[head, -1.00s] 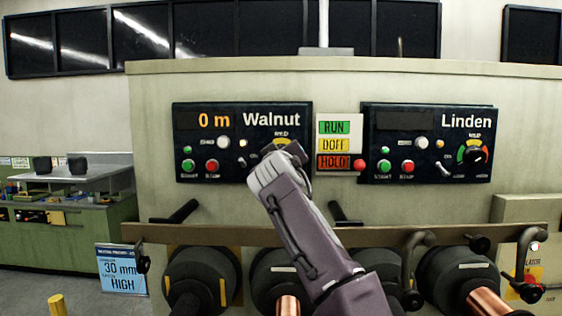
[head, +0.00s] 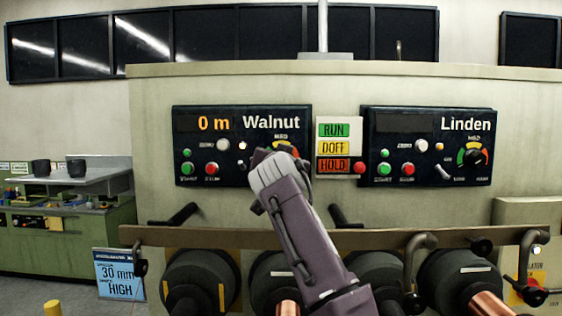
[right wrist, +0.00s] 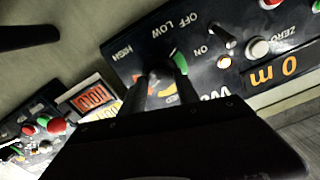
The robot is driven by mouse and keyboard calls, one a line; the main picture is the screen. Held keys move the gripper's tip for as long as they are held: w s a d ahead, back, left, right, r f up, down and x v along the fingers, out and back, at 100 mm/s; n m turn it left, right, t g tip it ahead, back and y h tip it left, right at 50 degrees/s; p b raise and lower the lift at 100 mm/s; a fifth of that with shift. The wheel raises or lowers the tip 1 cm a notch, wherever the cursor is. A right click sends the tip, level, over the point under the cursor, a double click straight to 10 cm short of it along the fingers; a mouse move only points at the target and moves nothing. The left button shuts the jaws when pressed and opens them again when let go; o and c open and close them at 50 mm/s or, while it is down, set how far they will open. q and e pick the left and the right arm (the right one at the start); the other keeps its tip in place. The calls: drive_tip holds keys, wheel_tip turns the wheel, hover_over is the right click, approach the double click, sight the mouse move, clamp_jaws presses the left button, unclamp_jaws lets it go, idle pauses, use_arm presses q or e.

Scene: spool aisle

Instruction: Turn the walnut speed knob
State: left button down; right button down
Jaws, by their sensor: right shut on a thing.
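The Walnut panel (head: 243,112) is dark, with an amber "0 m" readout. Its speed knob sits at the panel's lower right, mostly hidden behind my right gripper (head: 272,156) in the head view. A piece of the coloured dial shows above the gripper. In the right wrist view my right gripper (right wrist: 160,82) is shut on the dark speed knob (right wrist: 158,70), with the fingers on either side of it. Green and orange dial parts show around it, with OFF, LOW and HIGH labels. The knob's pointer cannot be made out. My left gripper is not in view.
The similar Linden panel (head: 425,125) has its own knob (head: 476,158). RUN, DOFF and HOLD labels (head: 334,145) stand between the panels. A rail (head: 220,236) and several dark spool holders lie below. A sign (head: 121,273) at lower left reads 30 mm, HIGH.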

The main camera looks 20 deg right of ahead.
drive_tip(key=shift+s+r+m, duration=0.1)
drive_tip(key=shift+r+m, duration=0.1)
drive_tip(key=shift+m, duration=0.5)
drive_tip(key=c, duration=1.2)
unclamp_jaws()
drive_tip(key=o, duration=0.3)
drive_tip(key=shift+f, duration=0.1)
drive_tip(key=shift+w+f, duration=0.1)
drive_tip(key=shift+w, duration=0.15)
